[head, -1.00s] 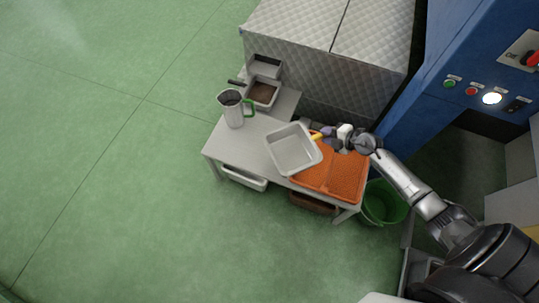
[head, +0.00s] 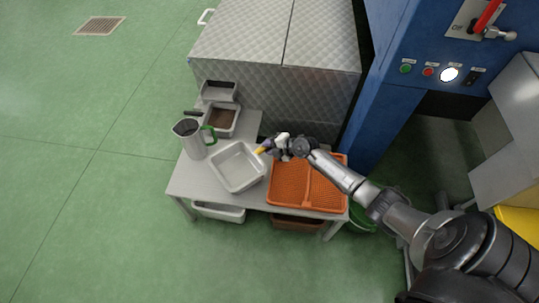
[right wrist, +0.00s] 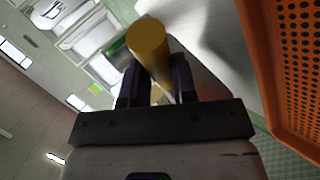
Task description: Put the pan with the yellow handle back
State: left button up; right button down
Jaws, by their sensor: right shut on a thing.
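The pan (head: 238,170) is a pale grey, shallow rectangular tray with a yellow handle (head: 262,151) at its upper right. It is over the middle of the small grey table, just right of the jug; I cannot tell whether it touches the tabletop. My right gripper (head: 268,148) is shut on the yellow handle. In the right wrist view the round yellow handle end (right wrist: 148,38) stands between the two dark fingers (right wrist: 155,85). The pan body is mostly hidden there. My left gripper is not in view.
Orange perforated trays (head: 308,192) cover the table's right part. A metal jug (head: 192,145) with a green handle stands left. Small containers (head: 221,119) sit behind it. A quilted metal cabinet (head: 275,60) and a blue machine (head: 420,45) stand behind. Bare tabletop (head: 195,182) shows at front left.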

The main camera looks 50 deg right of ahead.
jog(key=shift+f+b, duration=2)
jog(key=shift+r, duration=0.1)
jog(key=c, duration=0.9)
grip_release()
jog(key=shift+f, duration=0.2)
jog(key=shift+r, duration=0.1)
